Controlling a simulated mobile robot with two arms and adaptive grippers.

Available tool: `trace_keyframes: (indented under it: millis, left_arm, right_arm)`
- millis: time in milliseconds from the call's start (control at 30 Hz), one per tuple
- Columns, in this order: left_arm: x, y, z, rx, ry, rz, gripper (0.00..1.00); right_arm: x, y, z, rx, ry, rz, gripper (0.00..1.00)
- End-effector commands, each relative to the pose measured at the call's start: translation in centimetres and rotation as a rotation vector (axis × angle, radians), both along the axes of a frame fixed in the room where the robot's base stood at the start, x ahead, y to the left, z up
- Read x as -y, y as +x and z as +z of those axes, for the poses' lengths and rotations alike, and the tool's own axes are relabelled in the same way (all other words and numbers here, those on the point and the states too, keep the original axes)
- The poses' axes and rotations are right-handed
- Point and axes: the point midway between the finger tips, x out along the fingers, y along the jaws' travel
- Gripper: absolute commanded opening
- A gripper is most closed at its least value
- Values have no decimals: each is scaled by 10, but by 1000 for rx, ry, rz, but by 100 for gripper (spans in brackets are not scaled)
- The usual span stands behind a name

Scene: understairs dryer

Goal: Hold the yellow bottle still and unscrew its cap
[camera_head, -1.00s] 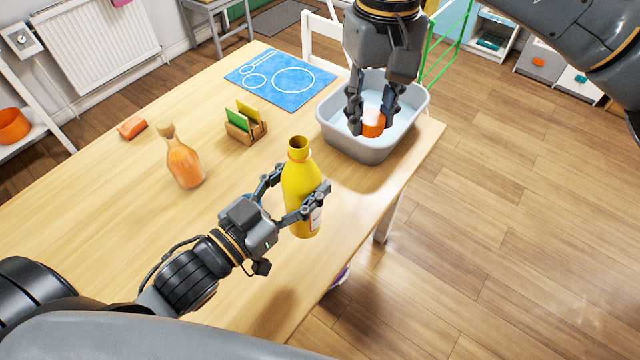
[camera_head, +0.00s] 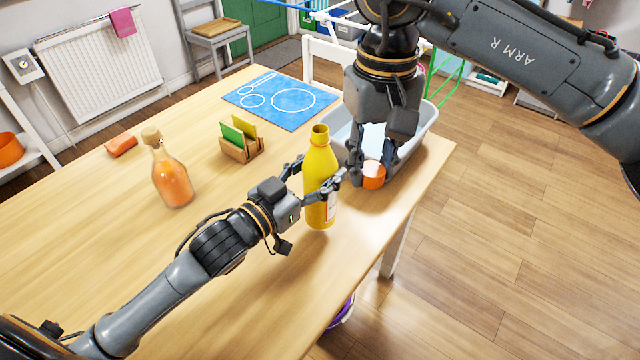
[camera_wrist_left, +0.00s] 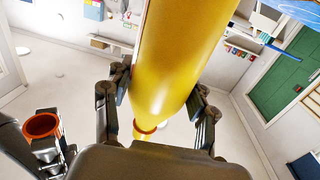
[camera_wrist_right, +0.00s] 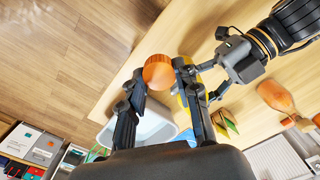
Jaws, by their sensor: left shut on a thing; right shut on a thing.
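The yellow bottle (camera_head: 319,176) stands upright near the table's right edge, its mouth open with no cap on it. My left gripper (camera_head: 322,190) is shut around its body; the left wrist view shows the yellow body (camera_wrist_left: 178,60) between both fingers. The orange cap (camera_head: 373,176) is held in my right gripper (camera_head: 371,165), just right of the bottle and apart from its neck. In the right wrist view the cap (camera_wrist_right: 158,72) sits between the fingertips, and the bottle is mostly hidden behind a finger.
A grey basin (camera_head: 427,125) stands behind my right gripper. A glass bottle of orange liquid (camera_head: 172,180), a wooden holder with cards (camera_head: 241,150), an orange block (camera_head: 121,145) and a blue mat (camera_head: 280,101) lie on the table. The table's front left is clear.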

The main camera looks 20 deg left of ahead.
Motion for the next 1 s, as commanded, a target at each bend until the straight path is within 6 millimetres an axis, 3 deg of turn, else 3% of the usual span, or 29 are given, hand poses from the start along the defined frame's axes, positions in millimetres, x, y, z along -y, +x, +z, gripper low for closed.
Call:
trace_keyframes:
  millis: [300,667,700,800,1000]
  left_arm:
    - [0,4,-35,2,0,0,0]
    - [0,4,-38,3,0,0,0]
    - [-1,4,-39,-1,0,1,63]
    - [-1,4,-39,-2,1,1,80]
    - [0,4,-39,-1,0,1,80]
  right_arm:
    - [0,0,-6,0,0,0,0]
    - [0,0,-7,0,0,0,0]
    - [0,0,-6,0,0,0,0]
    - [0,0,-6,0,0,0,0]
    - [0,0,-6,0,0,0,0]
